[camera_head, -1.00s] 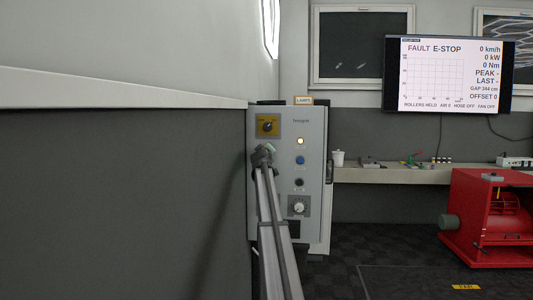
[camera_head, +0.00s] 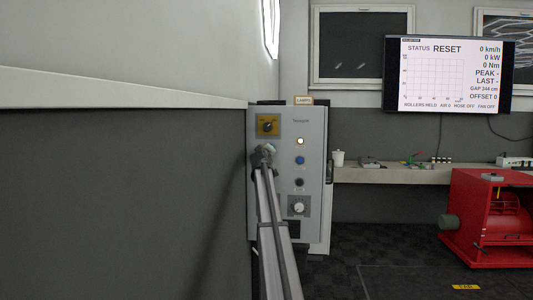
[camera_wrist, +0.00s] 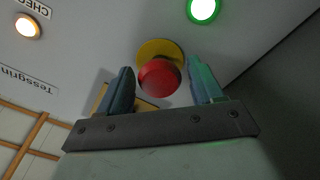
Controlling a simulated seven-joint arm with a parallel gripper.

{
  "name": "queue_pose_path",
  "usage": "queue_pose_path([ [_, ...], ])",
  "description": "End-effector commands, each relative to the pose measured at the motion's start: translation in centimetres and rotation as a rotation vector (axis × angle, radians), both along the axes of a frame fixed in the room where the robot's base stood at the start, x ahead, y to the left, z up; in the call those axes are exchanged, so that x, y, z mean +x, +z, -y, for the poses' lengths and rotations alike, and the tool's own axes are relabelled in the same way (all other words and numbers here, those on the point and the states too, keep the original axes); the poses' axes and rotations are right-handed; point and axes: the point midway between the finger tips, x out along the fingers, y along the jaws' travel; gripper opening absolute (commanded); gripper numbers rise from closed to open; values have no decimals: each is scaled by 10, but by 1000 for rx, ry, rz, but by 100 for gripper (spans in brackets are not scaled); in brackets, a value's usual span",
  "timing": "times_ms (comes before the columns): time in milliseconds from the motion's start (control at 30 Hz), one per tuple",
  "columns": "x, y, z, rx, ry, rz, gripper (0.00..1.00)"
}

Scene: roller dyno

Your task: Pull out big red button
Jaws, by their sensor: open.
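The big red button (camera_wrist: 158,78) shows in the wrist view with a yellow collar (camera_wrist: 160,49) behind it on the pale panel. My gripper (camera_wrist: 161,67) is open, with one finger on each side of the button. A gap shows between the button and each finger, so the fingers do not visibly touch it. In the head view my gripper (camera_head: 265,152) is at the left part of the grey control cabinet (camera_head: 316,170) and hides the red button there.
The cabinet also bears a black knob on a yellow plate (camera_head: 268,126), a lit lamp (camera_head: 300,141), a blue button (camera_head: 300,160) and a dial (camera_head: 299,207). A green lamp (camera_wrist: 203,10) glows near the button. The monitor (camera_head: 447,75) reads "STATUS RESET".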

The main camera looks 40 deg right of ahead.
Motion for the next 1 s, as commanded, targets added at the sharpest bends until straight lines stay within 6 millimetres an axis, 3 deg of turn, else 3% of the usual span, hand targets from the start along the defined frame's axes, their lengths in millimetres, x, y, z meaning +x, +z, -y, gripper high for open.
queue_pose_path([
  [567, -2, 0, -1, 0, 0, 0, 66],
  [1000, -20, -1, -20, 0, 0, 0, 66],
])
